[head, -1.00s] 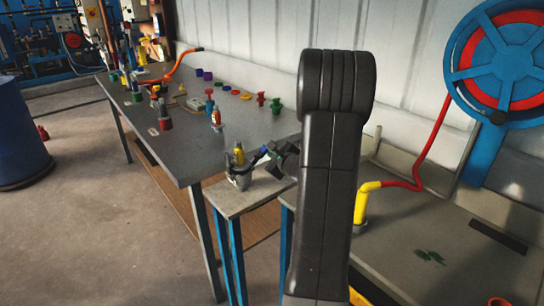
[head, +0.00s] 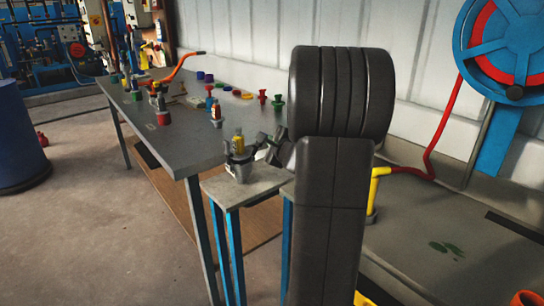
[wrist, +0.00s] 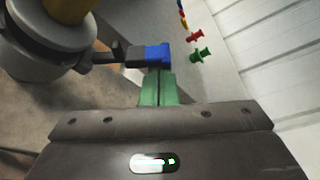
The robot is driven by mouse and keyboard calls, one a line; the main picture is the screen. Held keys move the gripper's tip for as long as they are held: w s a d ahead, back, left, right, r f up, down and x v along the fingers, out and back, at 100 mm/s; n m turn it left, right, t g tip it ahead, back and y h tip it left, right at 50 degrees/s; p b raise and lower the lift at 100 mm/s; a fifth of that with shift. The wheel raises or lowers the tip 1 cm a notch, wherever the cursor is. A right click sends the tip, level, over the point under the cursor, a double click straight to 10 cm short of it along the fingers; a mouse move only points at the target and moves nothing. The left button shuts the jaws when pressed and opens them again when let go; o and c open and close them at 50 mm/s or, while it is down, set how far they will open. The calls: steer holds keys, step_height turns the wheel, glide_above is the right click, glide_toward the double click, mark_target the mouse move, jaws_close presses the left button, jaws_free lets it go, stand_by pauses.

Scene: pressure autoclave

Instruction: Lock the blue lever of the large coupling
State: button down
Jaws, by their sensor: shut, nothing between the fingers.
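The large coupling (head: 239,167) stands upright on a small side table, a grey body with a yellow top. In the wrist view, its grey body (wrist: 48,45) fills the upper left. A dark lever arm reaches right from it and ends in the blue lever tip (wrist: 157,54). My gripper (wrist: 157,72) is shut and empty, its green fingers right at the near edge of the blue tip; I cannot tell whether they touch it. In the head view, my gripper (head: 264,147) is just right of the coupling, and the blue tip is not clear there.
The small table (head: 228,191) adjoins a long grey bench (head: 185,145) with several coloured fittings at the back. My arm hides part of the area right of the coupling. A blue hose reel (head: 512,50) hangs at right.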

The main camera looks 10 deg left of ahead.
steer(key=s+n+b, duration=0.1)
steer(key=b, duration=0.3)
steer(key=s+a+r+n+t+b, duration=0.1)
steer(key=n+b, duration=0.1)
steer(key=b, duration=0.2)
steer(key=s+a+n+b, duration=0.1)
steer(key=b, duration=0.4)
steer(key=shift+a+r+n+t, duration=0.2)
steer(key=shift+r+n+t, duration=0.15)
steer(key=shift+n+t, duration=0.05)
steer(key=shift+r, duration=0.1)
